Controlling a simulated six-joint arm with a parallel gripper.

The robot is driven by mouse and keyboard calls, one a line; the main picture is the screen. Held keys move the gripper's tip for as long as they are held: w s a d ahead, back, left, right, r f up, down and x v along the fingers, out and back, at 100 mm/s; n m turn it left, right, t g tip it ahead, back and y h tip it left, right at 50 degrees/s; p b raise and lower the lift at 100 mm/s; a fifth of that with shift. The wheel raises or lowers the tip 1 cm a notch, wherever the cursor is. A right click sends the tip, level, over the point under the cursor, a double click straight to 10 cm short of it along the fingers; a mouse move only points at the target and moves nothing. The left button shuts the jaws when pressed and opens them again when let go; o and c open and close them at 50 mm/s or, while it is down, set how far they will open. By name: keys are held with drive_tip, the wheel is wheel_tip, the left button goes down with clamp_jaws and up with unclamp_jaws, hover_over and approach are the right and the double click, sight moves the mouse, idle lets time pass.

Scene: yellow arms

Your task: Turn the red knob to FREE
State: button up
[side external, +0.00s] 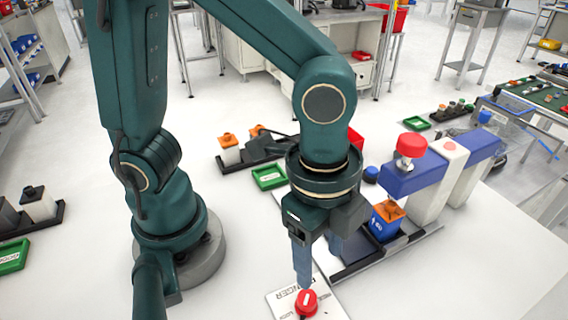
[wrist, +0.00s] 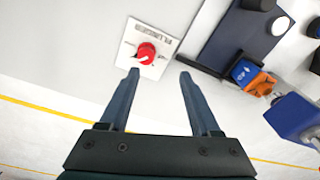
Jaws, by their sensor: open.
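The red knob (side external: 306,302) sits on a white labelled plate (side external: 283,304) at the front of the white table, below my gripper. In the wrist view the red knob (wrist: 146,53) shows a white pointer mark on its face, and its plate (wrist: 165,42) carries printed lettering too small to read fully. My gripper (side external: 303,280) points down just above the knob in the side view. In the wrist view my gripper (wrist: 160,73) has its two fingers spread wide and empty, with the knob beyond the fingertips and between their lines. I cannot tell which label the pointer faces.
A dark rail fixture (side external: 385,255) holds a blue block with an orange top (side external: 388,215) right of my gripper. A blue and white station with a red button (side external: 411,145) stands behind it. Green trays (side external: 269,178) lie further back.

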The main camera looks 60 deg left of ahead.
sight(308, 297)
drive_tip(key=shift+s+d+f+m+g, duration=0.15)
drive_tip(key=shift+s+d+f+m, duration=0.1)
drive_tip(key=shift+s+f, duration=0.2)
drive_tip(key=shift+s+d+f+m+g, duration=0.15)
drive_tip(key=shift+s+d+f+m, duration=0.1)
drive_tip(key=shift+s+f, duration=0.3)
drive_tip(key=shift+f, duration=2.4)
clamp_jaws()
